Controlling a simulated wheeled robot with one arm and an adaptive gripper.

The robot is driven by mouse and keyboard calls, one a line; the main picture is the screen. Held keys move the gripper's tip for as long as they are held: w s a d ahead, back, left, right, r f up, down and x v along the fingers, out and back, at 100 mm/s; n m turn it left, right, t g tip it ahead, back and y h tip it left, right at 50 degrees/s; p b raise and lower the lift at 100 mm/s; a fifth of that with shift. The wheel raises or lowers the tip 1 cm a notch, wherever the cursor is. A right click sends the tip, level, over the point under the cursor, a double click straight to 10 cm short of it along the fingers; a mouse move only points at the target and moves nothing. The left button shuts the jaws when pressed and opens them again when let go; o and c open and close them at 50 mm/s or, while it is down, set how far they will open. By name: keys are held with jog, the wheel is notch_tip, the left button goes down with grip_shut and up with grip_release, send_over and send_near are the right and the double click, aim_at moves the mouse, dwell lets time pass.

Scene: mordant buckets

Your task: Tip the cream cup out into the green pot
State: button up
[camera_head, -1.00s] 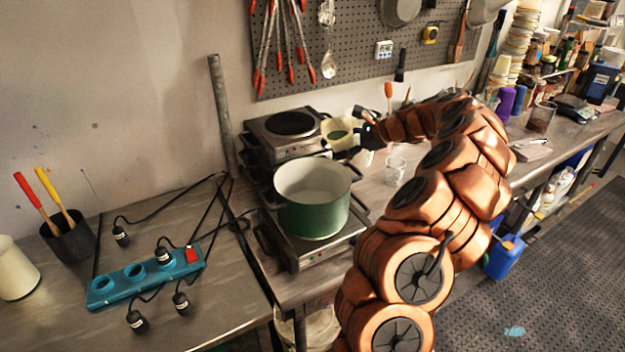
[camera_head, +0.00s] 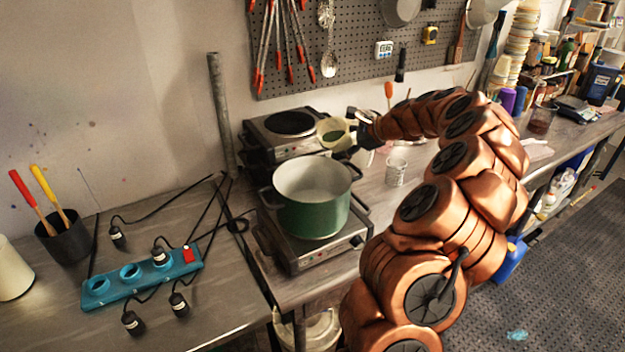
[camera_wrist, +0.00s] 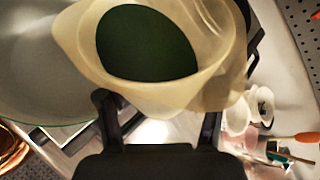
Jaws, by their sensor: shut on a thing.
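The cream cup (camera_head: 328,141) is in my gripper (camera_head: 362,134), tilted toward the pot, with dark green contents showing inside. In the wrist view the cup (camera_wrist: 90,62) fills the upper middle, and my gripper (camera_wrist: 158,115) is shut on its near side. The dark green contents (camera_wrist: 147,42) still lie in the cup. The green pot (camera_head: 312,211) stands upright on the front hot plate, below and a little left of the cup. Its pale inside looks empty from the head view. In the wrist view the pot (camera_wrist: 30,75) shows at the left, beside the cup.
The front hot plate (camera_head: 300,258) bears the pot; a second burner (camera_head: 291,123) stands behind it. A clear beaker (camera_head: 396,172) stands right of the pot. A teal power strip (camera_head: 140,278) with cords lies on the left bench. Tools hang on the pegboard behind.

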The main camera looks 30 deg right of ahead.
jog(key=shift+a+f+h+b, duration=0.15)
jog(key=shift+h+b, duration=0.15)
jog(key=shift+b, duration=0.3)
jog(key=shift+a+r+n+h+b, duration=0.15)
jog(key=shift+r+n+h+b, duration=0.4)
jog(key=shift+b, duration=0.5)
jog(key=shift+f+n+h+b, duration=0.1)
jog(key=shift+n+h+b, duration=0.5)
jog(key=shift+b, duration=0.95)
jog(key=shift+r+n+t+h+b, duration=0.35)
jog(key=shift+r+h+b, duration=0.25)
jog(key=shift+b, duration=0.4)
dwell(0.8)
jog(key=shift+f+n+h+b, duration=0.15)
jog(key=shift+n+h+b, duration=0.35)
jog(key=shift+b, duration=0.9)
dwell(0.4)
jog(key=shift+s+a+f+t+h+b, duration=0.15)
jog(key=shift+a+t+h+b, duration=0.1)
jog(key=shift+a+h+b, duration=0.45)
dwell(0.5)
